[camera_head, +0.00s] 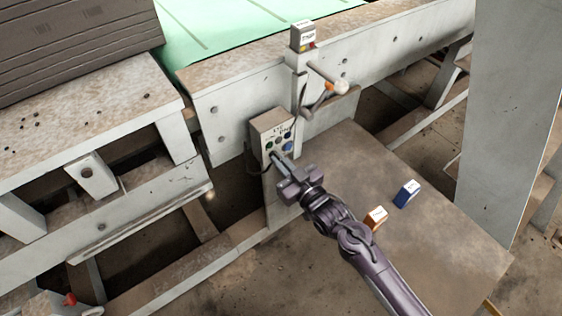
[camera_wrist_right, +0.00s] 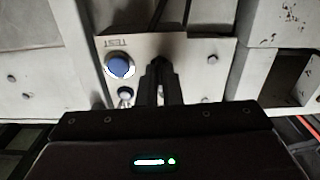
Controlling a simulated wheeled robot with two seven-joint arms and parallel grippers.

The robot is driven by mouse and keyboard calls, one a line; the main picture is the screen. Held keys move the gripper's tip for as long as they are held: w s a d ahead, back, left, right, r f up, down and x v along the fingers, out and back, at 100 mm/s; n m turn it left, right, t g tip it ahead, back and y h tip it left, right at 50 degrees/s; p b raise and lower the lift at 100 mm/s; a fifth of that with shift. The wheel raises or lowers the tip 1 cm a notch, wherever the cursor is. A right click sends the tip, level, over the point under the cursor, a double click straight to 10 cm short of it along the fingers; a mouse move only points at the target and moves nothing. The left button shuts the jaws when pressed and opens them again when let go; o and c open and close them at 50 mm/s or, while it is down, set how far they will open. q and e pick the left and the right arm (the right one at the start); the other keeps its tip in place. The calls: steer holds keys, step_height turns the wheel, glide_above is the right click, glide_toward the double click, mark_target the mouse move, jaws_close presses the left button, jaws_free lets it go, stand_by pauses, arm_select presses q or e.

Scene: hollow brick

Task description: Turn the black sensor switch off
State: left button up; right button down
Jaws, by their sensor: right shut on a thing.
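A grey control box (camera_head: 262,122) with several coloured buttons is fixed to the side of the conveyor frame. My right gripper (camera_head: 276,157) reaches its face from the lower right in the head view. My right gripper (camera_wrist_right: 160,66) is shut at the panel, right of these buttons. The black sensor switch is mostly hidden between the dark fingertips, which are closed on it. Its exact angle cannot be told. My left gripper is not in view.
A small box (camera_head: 302,38) stands above the control box, with an arm and white-orange knob (camera_head: 337,87) beside it. A blue-white box (camera_head: 407,193) and an orange-white box (camera_head: 376,217) lie on the brown plate (camera_head: 450,240). Grey bricks (camera_head: 75,45) are at upper left.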

steer(key=n, duration=0.5)
steer(key=shift+f+n, duration=0.1)
steer(key=shift+n, duration=0.2)
stand_by(0.4)
steer(key=c, duration=1.6)
jaws_free()
steer(key=b+v, duration=0.1)
steer(key=v, duration=0.7)
